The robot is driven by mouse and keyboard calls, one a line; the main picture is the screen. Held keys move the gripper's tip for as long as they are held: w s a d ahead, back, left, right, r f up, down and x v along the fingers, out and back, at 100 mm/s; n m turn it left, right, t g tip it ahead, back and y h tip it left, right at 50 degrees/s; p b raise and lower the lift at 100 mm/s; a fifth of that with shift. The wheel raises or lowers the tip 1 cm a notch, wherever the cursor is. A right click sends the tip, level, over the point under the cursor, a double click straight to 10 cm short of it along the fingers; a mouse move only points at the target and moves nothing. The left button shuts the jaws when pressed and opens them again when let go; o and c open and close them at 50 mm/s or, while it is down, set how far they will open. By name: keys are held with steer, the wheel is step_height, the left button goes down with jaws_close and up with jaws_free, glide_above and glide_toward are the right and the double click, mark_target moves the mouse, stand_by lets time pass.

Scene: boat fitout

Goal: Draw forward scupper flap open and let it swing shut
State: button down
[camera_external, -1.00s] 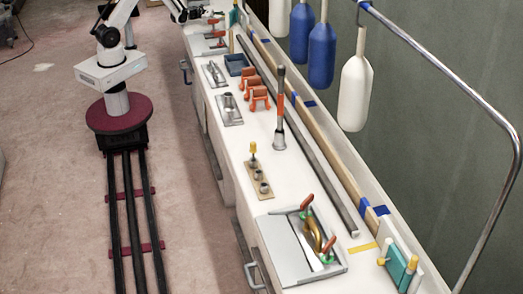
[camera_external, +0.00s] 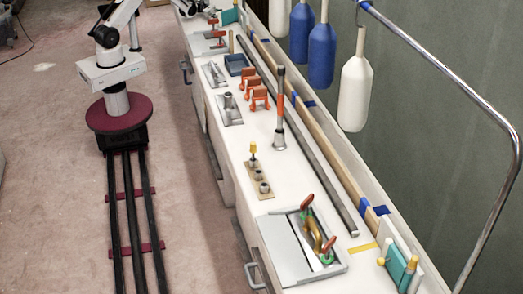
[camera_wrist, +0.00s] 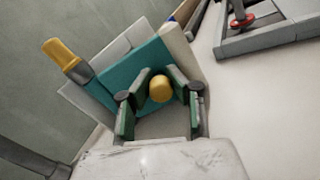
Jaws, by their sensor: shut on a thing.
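The forward scupper flap is a teal plate (camera_wrist: 112,78) against pale backing panels in the wrist view. A round yellow knob (camera_wrist: 161,89) sits in front of the plate. My gripper (camera_wrist: 159,83) is shut on this knob, with one dark green-padded finger on each side. The fingers hide part of the plate's lower area. In the external view a teal flap (camera_external: 229,17) shows small at the far end of the bench, close to my arm's end. The fingers are too small to make out there.
A yellow-topped post (camera_wrist: 62,55) stands left of the plate. A grey tray with a red-handled fitting (camera_wrist: 243,20) lies at upper right. A second teal flap (camera_external: 397,268) with yellow knobs is at the bench's near end. White and blue fenders (camera_external: 321,50) hang along the wall.

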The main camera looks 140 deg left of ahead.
stand_by(0.4)
steer(key=c, duration=1.5)
jaws_free()
steer(key=shift+c, duration=0.2)
steer(key=shift+s, duration=0.1)
steer(key=s, duration=1.2)
steer(key=shift+d, duration=0.3)
steer(key=shift+w, duration=0.1)
